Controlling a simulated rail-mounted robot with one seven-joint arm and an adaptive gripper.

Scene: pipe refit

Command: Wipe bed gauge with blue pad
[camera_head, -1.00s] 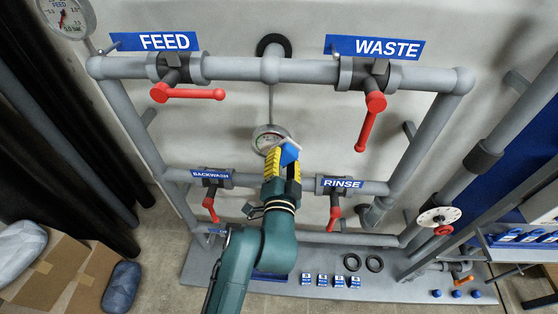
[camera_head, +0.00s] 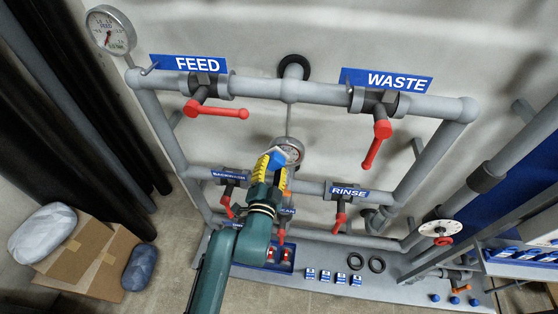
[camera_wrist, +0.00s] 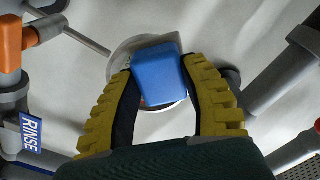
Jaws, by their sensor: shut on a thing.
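My gripper (camera_head: 272,163) has yellow ribbed fingers and is shut on the blue pad (camera_head: 278,158). In the wrist view the blue pad (camera_wrist: 160,78) sits between the tips of my gripper (camera_wrist: 162,85). The bed gauge (camera_head: 291,148) is a round dial on the grey wall, below the upper pipe. In the wrist view the pad covers most of the gauge (camera_wrist: 122,62), and only part of its rim shows. The pad is in front of the gauge; I cannot tell whether they touch.
Grey pipes with red-handled FEED (camera_head: 216,112), WASTE (camera_head: 376,145), BACKWASH (camera_head: 226,205) and RINSE (camera_head: 340,217) valves surround the gauge. A FEED gauge (camera_head: 110,30) is at upper left. The grey bench (camera_head: 400,285) below holds two black rings and several small labelled blocks.

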